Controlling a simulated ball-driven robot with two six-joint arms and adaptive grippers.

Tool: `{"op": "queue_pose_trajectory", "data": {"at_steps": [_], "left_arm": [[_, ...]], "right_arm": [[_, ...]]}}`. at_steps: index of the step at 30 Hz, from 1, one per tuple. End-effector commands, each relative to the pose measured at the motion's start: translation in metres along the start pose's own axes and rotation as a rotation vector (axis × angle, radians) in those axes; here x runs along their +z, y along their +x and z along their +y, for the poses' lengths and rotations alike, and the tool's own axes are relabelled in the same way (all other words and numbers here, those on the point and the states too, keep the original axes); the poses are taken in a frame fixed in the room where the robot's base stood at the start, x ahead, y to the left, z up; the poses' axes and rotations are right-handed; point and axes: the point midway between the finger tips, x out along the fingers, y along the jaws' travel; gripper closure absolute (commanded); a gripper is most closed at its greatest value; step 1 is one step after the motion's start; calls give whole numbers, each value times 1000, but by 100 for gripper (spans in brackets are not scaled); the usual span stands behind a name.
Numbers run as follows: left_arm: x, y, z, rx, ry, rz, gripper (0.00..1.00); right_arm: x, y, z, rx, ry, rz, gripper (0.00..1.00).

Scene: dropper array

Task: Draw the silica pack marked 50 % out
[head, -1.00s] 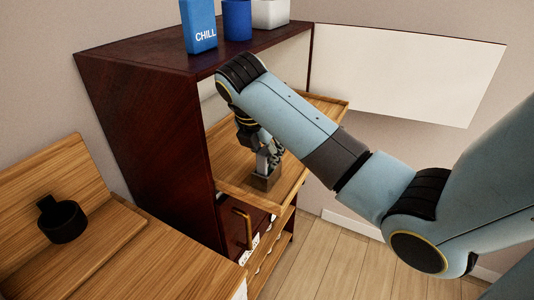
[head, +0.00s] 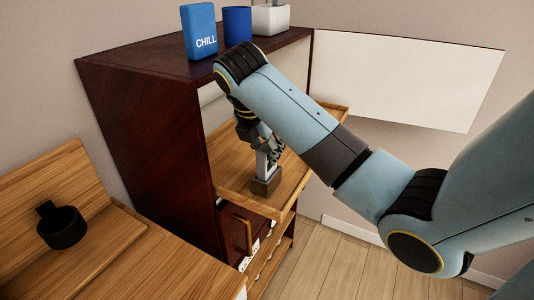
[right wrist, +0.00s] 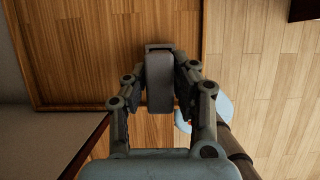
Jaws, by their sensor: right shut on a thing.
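My right gripper (head: 268,157) points down over the wooden pull-out tray inside the dark red cabinet. My left gripper is not in view.
The cabinet (head: 140,130) carries a blue CHILL box (head: 199,32), a blue cup (head: 237,26) and a white container (head: 270,18). The wooden tray (head: 222,158) has bare room around the holder.

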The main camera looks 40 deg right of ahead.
Motion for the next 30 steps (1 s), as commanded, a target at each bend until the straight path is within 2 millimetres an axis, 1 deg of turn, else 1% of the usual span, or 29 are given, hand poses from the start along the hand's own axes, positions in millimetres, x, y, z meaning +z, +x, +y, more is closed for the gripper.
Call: {"op": "queue_pose_trajectory", "data": {"at_steps": [24, 30], "left_arm": [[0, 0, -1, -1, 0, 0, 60], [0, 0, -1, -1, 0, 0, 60]], "right_arm": [[18, -42, 0, 1, 0, -1, 100], [20, -48, 0, 0, -1, 0, 100]]}}
